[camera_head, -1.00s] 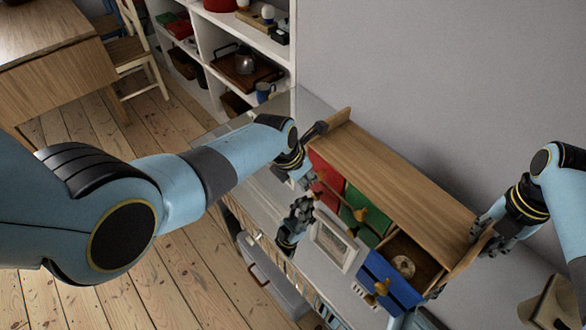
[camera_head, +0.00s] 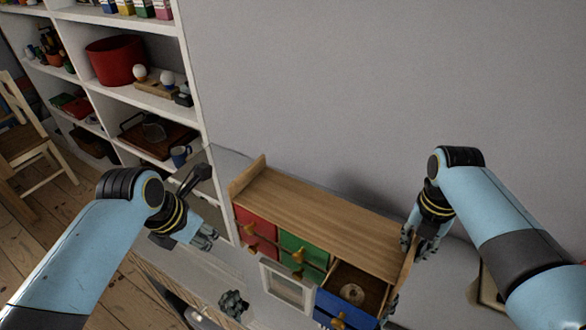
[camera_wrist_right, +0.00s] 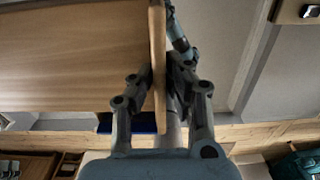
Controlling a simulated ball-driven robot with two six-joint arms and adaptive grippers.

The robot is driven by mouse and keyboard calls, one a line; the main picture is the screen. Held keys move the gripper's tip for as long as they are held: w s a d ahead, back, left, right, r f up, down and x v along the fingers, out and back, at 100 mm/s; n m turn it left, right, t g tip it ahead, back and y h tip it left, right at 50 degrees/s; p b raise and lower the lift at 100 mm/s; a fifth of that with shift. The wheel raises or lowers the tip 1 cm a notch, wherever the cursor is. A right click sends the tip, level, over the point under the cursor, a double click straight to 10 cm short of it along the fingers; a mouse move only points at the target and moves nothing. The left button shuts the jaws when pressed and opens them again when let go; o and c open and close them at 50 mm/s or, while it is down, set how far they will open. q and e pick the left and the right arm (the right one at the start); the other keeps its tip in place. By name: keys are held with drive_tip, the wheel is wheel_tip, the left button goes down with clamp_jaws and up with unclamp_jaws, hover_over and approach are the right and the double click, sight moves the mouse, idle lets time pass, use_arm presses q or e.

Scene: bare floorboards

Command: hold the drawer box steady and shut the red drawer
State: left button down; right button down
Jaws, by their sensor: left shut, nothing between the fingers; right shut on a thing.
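The wooden drawer box (camera_head: 320,212) stands on a grey-topped cabinet against the wall. The upper red drawer (camera_head: 256,225) is at its left end; its front looks about level with the green drawer (camera_head: 303,248) beside it. The blue drawer (camera_head: 328,308) at the right is pulled out, with a ring-shaped thing (camera_head: 352,292) inside. My right gripper (camera_head: 412,246) is shut on the box's right end panel, which also shows between its fingers in the right wrist view (camera_wrist_right: 158,60). My left gripper (camera_head: 212,240) is shut and empty, apart from the box, left of the red drawer.
A pale picture frame (camera_head: 287,286) stands in front of the green drawers. A dark, knobbly thing (camera_head: 233,303), which I cannot identify, is left of it. White shelves (camera_head: 188,75) stand at the left, a blue mug (camera_head: 180,155) on one. The wall behind is bare.

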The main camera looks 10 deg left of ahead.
drive_tip(key=c, duration=1.3)
unclamp_jaws()
drive_tip(key=shift+o, duration=0.2)
